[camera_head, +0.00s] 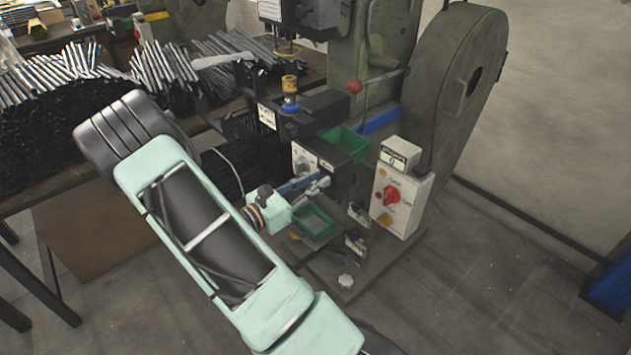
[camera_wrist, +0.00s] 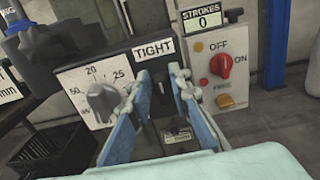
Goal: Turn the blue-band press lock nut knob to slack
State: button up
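The press (camera_head: 362,60) has a blue band (camera_head: 383,122) low on its column. A white dial plate (camera_head: 305,158) carries a grey pointer knob (camera_wrist: 102,100), standing upright among printed numbers. A sign reading TIGHT (camera_wrist: 153,50) is right of and above that knob. A dark knob-like part (camera_wrist: 45,45) sits at the upper left of the wrist view; I cannot tell which is the lock nut knob. My gripper (camera_wrist: 160,80) is open, its blue fingers apart with nothing between them. It also shows in the head view (camera_head: 322,182), in front of the press; the left finger is just right of the grey knob.
A white control box (camera_head: 402,195) with a red switch and a strokes counter reading 0 stands at the right. A red ball lever (camera_head: 355,87) rises above. Metal rods cover the left bench (camera_head: 50,190).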

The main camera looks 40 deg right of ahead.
grip_shut()
jog(key=shift+r+n+p, duration=0.1)
jog(key=shift+n+p, duration=0.3)
jog(key=shift+p, duration=0.05)
jog(key=shift+w+r+n+p, duration=0.1)
jog(key=shift+w+n+p, duration=0.05)
jog(key=shift+n+p, duration=0.85)
jog(key=n+p, duration=0.2)
jog(key=n, duration=0.1)
jog(key=n+p, duration=0.2)
jog(key=shift+w+a+f, duration=0.1)
jog(key=shift+w+f, duration=0.15)
jog(key=shift+w, duration=0.1)
jog(key=n, duration=0.1)
jog(key=n+p, duration=0.1)
jog(key=n, duration=0.1)
jog(key=n+p, duration=0.1)
jog(key=shift+w+f+n, duration=0.2)
jog(key=shift+f+n, duration=0.1)
jog(key=shift+n, duration=0.1)
jog(key=n, duration=0.2)
jog(key=n+p, duration=0.1)
jog(key=n, duration=0.1)
jog(key=shift+w+f+n, duration=0.1)
jog(key=shift+f+n, duration=0.2)
jog(key=shift+f, duration=0.1)
jog(key=shift+n+p, duration=0.3)
